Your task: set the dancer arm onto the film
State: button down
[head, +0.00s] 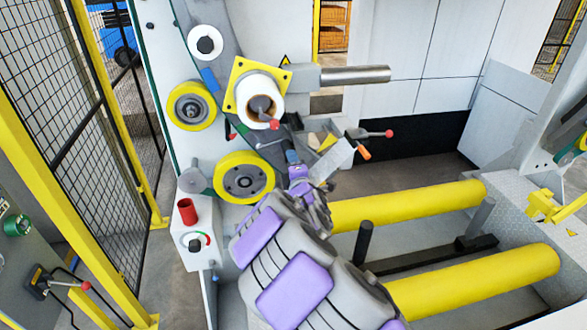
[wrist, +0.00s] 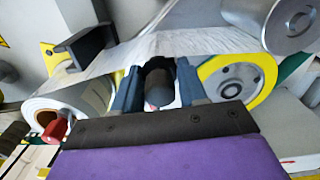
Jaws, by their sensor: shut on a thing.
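My gripper (head: 293,160) is beside the machine head, just right of the lower yellow-rimmed roller (head: 244,177). In the wrist view, its two blue-grey fingers (wrist: 159,88) are shut on a dark, rounded bar, which I take to be the dancer arm (wrist: 160,80). Translucent film (wrist: 150,55) spreads behind the fingers in that view. Whether the bar touches the film, I cannot tell. The white film roll (head: 258,85) with a brown core sits on a yellow square plate; it also shows at left in the wrist view (wrist: 80,100).
Another yellow-rimmed roller (head: 192,106) is at the upper left. A red-knobbed lever (head: 376,133) and a metal shaft (head: 355,75) stick out to the right. Two yellow rollers (head: 410,205) lie below. A control box (head: 196,240) with a red cylinder stands at left.

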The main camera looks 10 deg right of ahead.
jog(key=shift+a, duration=0.15)
jog(key=c, duration=1)
grip_release()
jog(key=shift+o, duration=0.8)
jog(key=shift+a, duration=0.2)
